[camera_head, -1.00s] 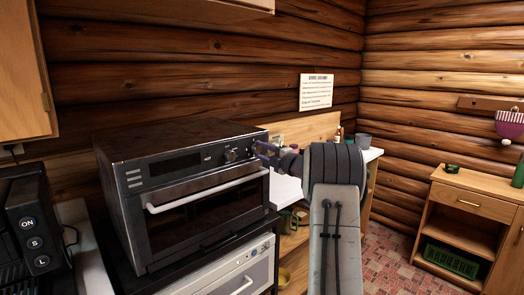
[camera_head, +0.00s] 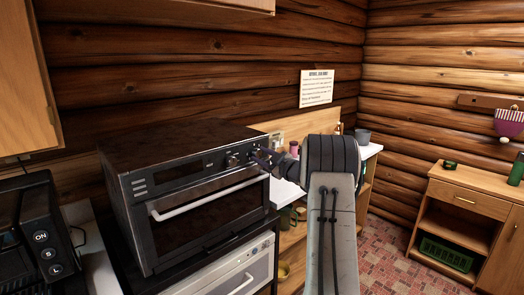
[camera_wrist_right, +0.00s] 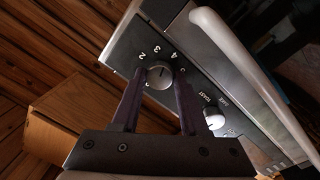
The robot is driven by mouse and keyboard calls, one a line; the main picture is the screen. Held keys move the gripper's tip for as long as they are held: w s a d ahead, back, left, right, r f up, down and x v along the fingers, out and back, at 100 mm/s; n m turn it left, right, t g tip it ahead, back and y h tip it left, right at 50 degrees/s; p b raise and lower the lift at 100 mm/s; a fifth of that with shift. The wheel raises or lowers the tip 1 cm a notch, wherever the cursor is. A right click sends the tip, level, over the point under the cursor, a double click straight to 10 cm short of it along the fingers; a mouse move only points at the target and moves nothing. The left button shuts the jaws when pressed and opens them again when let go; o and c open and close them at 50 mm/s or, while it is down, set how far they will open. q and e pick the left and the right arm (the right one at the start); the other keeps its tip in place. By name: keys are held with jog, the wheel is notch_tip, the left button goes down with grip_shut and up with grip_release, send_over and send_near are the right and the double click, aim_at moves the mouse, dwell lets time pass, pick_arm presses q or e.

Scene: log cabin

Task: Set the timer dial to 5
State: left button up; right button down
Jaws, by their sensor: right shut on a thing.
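The black and steel toaster oven (camera_head: 165,240) stands at the left of the head view with its control panel along the top front. My right gripper (camera_head: 258,156) is at the right end of this panel. In the right wrist view my gripper (camera_wrist_right: 162,90) is shut on a round grey timer dial (camera_wrist_right: 161,77), one finger on each side. The numbers 2, 3, 4 and 5 show around the dial's far side. A thin light mark shows on the dial face, but I cannot tell which number it lines up with. My left gripper is out of view.
A second knob (camera_wrist_right: 214,120) with TOAST and BAKE lettering sits beside the dial. The white oven handle (camera_head: 205,193) runs below the panel. A white appliance (camera_head: 235,272) is under the oven. A wooden cabinet (camera_head: 470,200) stands at the right, with open floor before it.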

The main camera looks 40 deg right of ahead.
jog(key=m+p, duration=0.3)
jog(key=shift+r+m, duration=0.1)
jog(key=shift+m, duration=0.3)
jog(key=m+p, duration=0.3)
jog(key=shift+m, duration=0.3)
jog(key=m+p, duration=0.3)
jog(key=shift+m+g, duration=0.3)
jog(key=shift+m, duration=0.1)
jog(key=shift+m+p, duration=0.8)
jog(key=shift+f, duration=0.2)
jog(key=shift+c, duration=2.1)
grip_release()
jog(key=shift+r, duration=0.1)
